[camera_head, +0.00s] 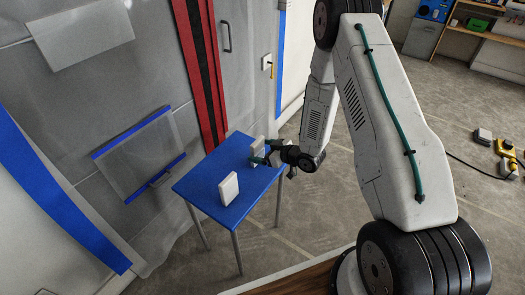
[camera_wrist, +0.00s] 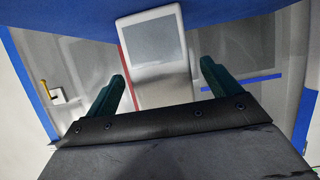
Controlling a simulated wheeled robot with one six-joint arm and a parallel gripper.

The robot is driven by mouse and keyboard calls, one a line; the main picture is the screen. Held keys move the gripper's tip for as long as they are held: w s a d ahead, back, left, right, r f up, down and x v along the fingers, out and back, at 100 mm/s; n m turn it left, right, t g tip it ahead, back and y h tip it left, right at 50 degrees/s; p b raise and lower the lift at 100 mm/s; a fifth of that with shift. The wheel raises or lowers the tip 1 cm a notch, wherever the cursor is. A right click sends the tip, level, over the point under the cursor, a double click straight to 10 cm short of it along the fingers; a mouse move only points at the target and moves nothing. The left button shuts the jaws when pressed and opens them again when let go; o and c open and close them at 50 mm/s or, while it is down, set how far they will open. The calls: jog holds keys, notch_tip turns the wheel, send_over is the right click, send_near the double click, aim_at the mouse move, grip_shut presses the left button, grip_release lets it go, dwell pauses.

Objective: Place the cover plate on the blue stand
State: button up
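The blue stand (camera_head: 206,171) is a small blue-topped table on thin grey legs; its blue surface also fills the top of the wrist view (camera_wrist: 240,10). A white cover plate (camera_head: 257,146) stands upright at its back right side, by my gripper (camera_head: 263,158). In the wrist view a white plate with a grey face (camera_wrist: 152,45) shows between the two green fingers of my gripper (camera_wrist: 164,78). The fingers are spread, with a gap visible at the right finger, so my gripper looks open. A second white plate (camera_head: 229,188) stands upright nearer the stand's front.
A grey wall with plastic sheeting, blue tape (camera_head: 60,205) and a red-black strip (camera_head: 203,80) is behind the stand. A wall outlet with a yellow piece (camera_head: 267,64) is beyond it. Yellow equipment with a cable (camera_head: 505,148) lies on the floor at right.

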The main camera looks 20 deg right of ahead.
jog(key=shift+s+d+r, duration=0.15)
jog(key=shift+r, duration=0.05)
jog(key=v, duration=1.2)
jog(key=w+d+r+g+h, duration=0.1)
jog(key=w+d+r+h, duration=0.15)
jog(key=r, duration=0.25)
jog(key=w+d+r+g+h, duration=0.1)
jog(key=d+r+h, duration=0.15)
jog(key=r, duration=0.25)
jog(key=s+r+m+g+h, duration=0.25)
jog(key=s+r+h, duration=0.3)
jog(key=r, duration=0.65)
jog(key=s+a+r+m+g, duration=0.1)
jog(key=s+a+r, duration=0.2)
jog(key=s, duration=0.6)
jog(key=s+a+r+m+g+y, duration=0.1)
jog(key=s+a+r+m+g, duration=0.1)
jog(key=s+r, duration=0.3)
jog(key=s+a+r+m+g+y, duration=0.1)
jog(key=s+a+r, duration=0.3)
jog(key=s, duration=0.9)
jog(key=shift+a+r+m+g, duration=0.15)
jog(key=shift+r+m+g, duration=0.2)
jog(key=shift+r+g, duration=0.25)
jog(key=shift+f+y, duration=0.1)
jog(key=shift+y, duration=0.15)
